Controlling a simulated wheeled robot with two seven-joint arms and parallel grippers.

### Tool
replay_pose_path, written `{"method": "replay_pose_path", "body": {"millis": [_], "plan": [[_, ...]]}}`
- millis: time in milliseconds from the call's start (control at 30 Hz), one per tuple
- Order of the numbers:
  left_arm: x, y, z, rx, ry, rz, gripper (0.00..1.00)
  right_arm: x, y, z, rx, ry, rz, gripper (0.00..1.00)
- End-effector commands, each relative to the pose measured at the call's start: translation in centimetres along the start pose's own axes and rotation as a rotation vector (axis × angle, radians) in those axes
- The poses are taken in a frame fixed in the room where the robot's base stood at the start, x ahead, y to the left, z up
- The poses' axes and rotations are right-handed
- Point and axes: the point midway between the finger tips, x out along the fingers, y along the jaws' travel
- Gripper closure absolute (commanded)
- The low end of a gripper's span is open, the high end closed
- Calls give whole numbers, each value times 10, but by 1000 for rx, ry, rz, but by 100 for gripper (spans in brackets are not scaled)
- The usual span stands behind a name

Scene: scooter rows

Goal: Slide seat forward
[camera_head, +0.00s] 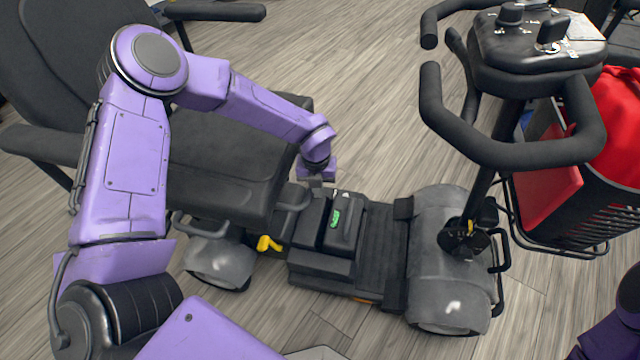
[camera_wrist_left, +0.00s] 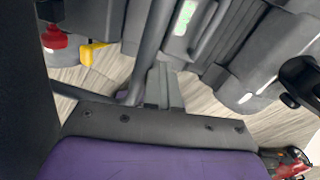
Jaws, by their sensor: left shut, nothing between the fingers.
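The scooter's black seat (camera_head: 225,165) is at the left in the head view, partly behind my left arm. My left gripper (camera_head: 318,182) is shut and empty, pointing down at the seat's front right corner, above the battery box (camera_head: 342,222). In the left wrist view its fingers (camera_wrist_left: 163,85) are together beside a dark bar (camera_wrist_left: 150,40). I cannot tell whether they touch it. This looks like the looped bar (camera_head: 293,198) under the seat's front. A yellow lever (camera_head: 268,243) sits below the seat and also shows in the left wrist view (camera_wrist_left: 90,52).
The tiller with black handlebars (camera_head: 520,150) and control panel (camera_head: 540,38) stands at the right. A black basket (camera_head: 590,210) holds red items. Armrests (camera_head: 215,12) flank the seat. The wood floor (camera_head: 350,75) beyond the scooter is open. Part of my right arm shows at the lower right edge.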

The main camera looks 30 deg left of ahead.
Motion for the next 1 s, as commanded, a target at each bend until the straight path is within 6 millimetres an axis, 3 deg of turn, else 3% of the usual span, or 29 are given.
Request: {"method": "replay_pose_path", "body": {"millis": [133,500,1000], "plan": [[-4,-3,-5,-6,4,7,100,1,0,1,0,-1,0,57],[11,-32,8,9,38,30,100,5,0,2,0,0,0,57],[13,-51,6,4,40,29,100,10,-1,4,0,-1,0,57]]}}
